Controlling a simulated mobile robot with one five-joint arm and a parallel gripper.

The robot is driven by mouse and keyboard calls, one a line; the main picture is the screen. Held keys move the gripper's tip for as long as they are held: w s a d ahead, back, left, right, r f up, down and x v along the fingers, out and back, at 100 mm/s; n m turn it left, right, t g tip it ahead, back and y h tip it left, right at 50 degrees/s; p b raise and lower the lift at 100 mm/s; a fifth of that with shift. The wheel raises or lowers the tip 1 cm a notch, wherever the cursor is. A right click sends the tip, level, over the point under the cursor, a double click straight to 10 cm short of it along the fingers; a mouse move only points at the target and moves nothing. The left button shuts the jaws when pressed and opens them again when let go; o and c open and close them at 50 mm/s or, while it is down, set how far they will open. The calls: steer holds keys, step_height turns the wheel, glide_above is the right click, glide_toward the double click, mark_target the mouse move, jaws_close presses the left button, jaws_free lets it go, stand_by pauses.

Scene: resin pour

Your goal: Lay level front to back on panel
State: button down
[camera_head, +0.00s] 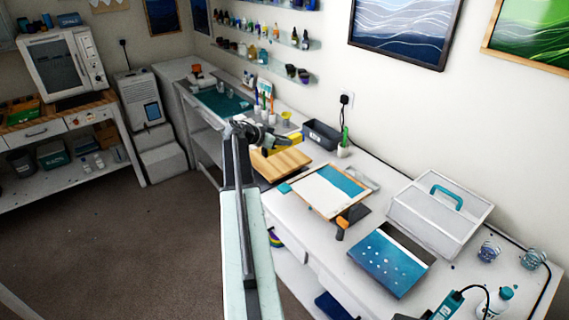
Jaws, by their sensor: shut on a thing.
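The panel (322,192) lies flat on the long white bench, a wood-edged board with a white surface and a teal band along its far right side. My gripper (268,141) is beyond the panel and to its left in the picture, above a wooden board. It is shut on a yellow bar (291,139), which looks like the level. The bar is partly hidden behind my gripper and is apart from the panel. Its exact tilt is hard to tell.
A wooden board (287,162) lies under my gripper. A dark grey bin (320,134) stands behind it. An orange-handled tool (342,229) is beside the panel's near edge. A blue painted panel (391,262) and a white case with a teal handle (438,212) are to the right.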

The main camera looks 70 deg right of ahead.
mark_target(263, 152)
step_height(263, 152, down, 7)
steer(key=b, duration=0.5)
steer(key=shift+f+b, duration=0.2)
steer(key=shift+b, duration=0.1)
steer(key=shift+r, duration=0.3)
steer(key=c, duration=1.2)
jaws_free()
steer(key=shift+f, duration=0.1)
steer(key=shift+o, duration=0.2)
steer(key=shift+w+a+r+p, duration=0.15)
steer(key=shift+r+p, duration=0.1)
steer(key=shift+p, duration=0.2)
steer(key=p+v, duration=0.5)
steer(key=v, duration=0.5)
steer(key=shift+w+a+r, duration=0.1)
steer(key=shift+a+r, duration=0.1)
steer(key=shift+a, duration=0.05)
steer(key=shift+w+a+r, duration=0.1)
steer(key=shift+w+a, duration=0.15)
steer(key=shift+a, duration=0.15)
